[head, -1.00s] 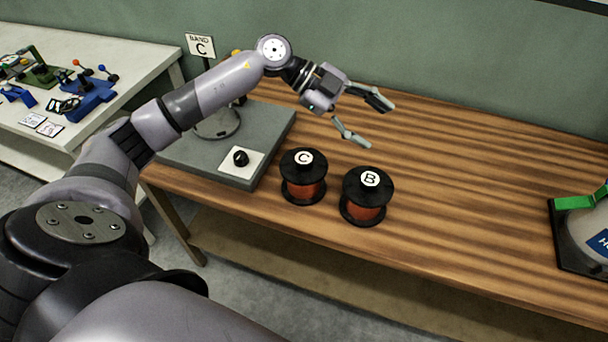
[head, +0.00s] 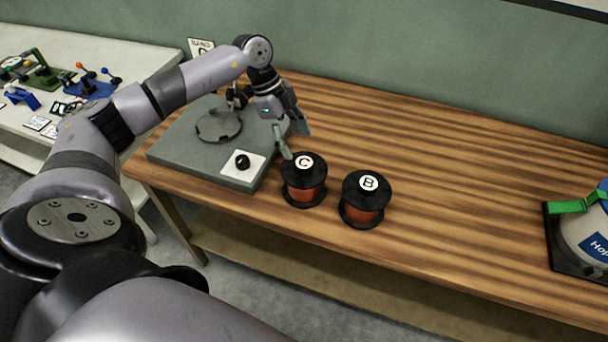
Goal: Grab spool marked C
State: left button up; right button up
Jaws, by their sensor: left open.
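The spool marked C (head: 304,190) stands upright on the wooden table, with black flanges, copper-red winding and a white C label on top. The spool marked B (head: 366,203) looks the same and stands just right of it. My left gripper (head: 294,143) is open and empty, pointing down just above and behind spool C. One fingertip shows near the back left of spool C's top flange; I cannot tell if it touches. My right gripper is not in view.
A grey hotplate-like device (head: 203,150) with a round plate and black knob (head: 242,162) is left of spool C. A white container with a green band (head: 585,225) stands at far right. The table between is clear.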

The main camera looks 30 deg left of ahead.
aim_at(304, 162)
pick_arm(q)
jog(key=shift+x, duration=0.9)
jog(key=p+x, duration=0.1)
jog(key=x, duration=0.1)
jog(key=p+x, duration=0.1)
jog(key=x, duration=0.1)
jog(key=shift+w+a+f+p, duration=0.1)
jog(key=shift+w+f+p, duration=0.05)
jog(key=shift+f+p, duration=0.2)
jog(key=shift+f, duration=0.4)
jog(key=shift+c, duration=0.3)
jog(key=shift+c, duration=0.7)
grip_shut()
